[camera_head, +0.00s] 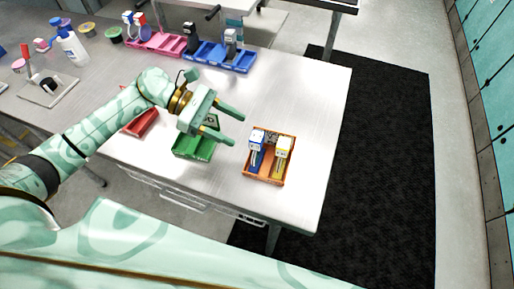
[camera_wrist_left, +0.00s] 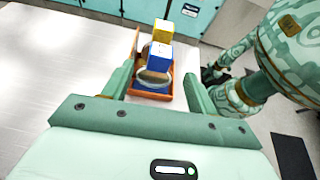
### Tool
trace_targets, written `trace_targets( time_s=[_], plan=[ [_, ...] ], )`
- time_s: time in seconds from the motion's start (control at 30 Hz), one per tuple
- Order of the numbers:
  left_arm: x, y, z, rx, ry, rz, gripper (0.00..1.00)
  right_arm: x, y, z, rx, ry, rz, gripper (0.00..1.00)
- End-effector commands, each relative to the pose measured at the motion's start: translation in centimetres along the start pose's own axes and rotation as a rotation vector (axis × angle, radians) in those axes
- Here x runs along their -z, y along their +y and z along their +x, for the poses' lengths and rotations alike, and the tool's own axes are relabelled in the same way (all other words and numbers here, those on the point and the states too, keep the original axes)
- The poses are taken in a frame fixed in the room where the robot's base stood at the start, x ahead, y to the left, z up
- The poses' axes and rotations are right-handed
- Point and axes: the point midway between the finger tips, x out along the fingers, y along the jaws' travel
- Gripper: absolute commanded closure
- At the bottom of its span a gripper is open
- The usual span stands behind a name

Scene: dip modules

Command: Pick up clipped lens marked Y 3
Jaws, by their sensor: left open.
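An orange bin (camera_head: 264,178) stands near the table's right end. In it are a piece with a yellow block (camera_head: 283,146) on the right and one with a blue block (camera_head: 257,138) on the left. Their marks are too small to read, so I cannot tell which is Y 3. In the left wrist view the yellow block (camera_wrist_left: 163,30) is behind the blue block (camera_wrist_left: 159,57), and a clear round lens (camera_wrist_left: 152,77) shows below the blue one. My left gripper (camera_head: 237,129) is open and empty, left of the orange bin, fingers pointing toward it. My right gripper is not seen.
A green bin (camera_head: 190,150) sits below my left gripper, a red bin (camera_head: 141,124) left of it. Blue bins (camera_head: 217,58) and pink bins (camera_head: 154,41) stand at the back, beside a white bottle (camera_head: 73,48). The table between the back bins and the orange bin is clear.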

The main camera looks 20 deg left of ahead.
Motion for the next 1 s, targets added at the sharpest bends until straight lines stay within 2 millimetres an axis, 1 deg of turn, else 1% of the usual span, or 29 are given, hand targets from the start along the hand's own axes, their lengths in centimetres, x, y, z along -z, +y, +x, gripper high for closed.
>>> trace_targets(
  time_s=[0.03, 0.1, 0.27, 0.4, 0.5, 0.6, 0.8, 0.83, 0.87, 0.9, 0.97, 1.0],
  plan=[
    [-0.1, 0.0, 0.8, 0.000, -0.002, 0.000, 0.42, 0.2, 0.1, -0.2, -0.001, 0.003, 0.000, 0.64],
    [-0.1, 0.0, 1.6, 0.001, -0.002, 0.000, 0.42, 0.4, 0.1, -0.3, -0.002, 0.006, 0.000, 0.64],
    [-0.1, 0.0, 2.9, 0.001, -0.003, -0.001, 0.42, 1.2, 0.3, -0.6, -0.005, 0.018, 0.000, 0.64],
    [-0.4, -0.1, 5.2, 0.001, -0.005, -0.002, 0.42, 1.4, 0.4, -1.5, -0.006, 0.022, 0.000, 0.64],
    [-0.2, 0.0, 6.6, -0.001, -0.002, -0.001, 0.42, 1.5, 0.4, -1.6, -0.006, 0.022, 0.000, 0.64],
    [-0.1, 0.0, 7.3, -0.001, 0.000, -0.001, 0.42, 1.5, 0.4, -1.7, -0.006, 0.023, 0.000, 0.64],
    [0.0, 0.0, 7.4, -0.001, 0.001, -0.001, 0.42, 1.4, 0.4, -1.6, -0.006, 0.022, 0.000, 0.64],
    [0.0, 0.0, 7.4, -0.001, 0.001, -0.001, 0.47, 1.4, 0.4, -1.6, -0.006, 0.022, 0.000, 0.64],
    [0.0, 0.0, 7.4, -0.001, 0.001, -0.001, 0.56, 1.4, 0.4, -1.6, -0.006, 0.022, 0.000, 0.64],
    [0.0, 0.0, 7.4, -0.001, 0.001, -0.001, 0.67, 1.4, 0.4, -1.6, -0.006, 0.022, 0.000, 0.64],
    [0.0, 0.0, 7.4, -0.001, 0.001, -0.001, 0.84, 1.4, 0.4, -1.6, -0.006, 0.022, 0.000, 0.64],
    [-0.1, 0.0, 7.4, -0.001, 0.001, -0.001, 0.95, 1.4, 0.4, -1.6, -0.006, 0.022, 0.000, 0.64]
  ],
)
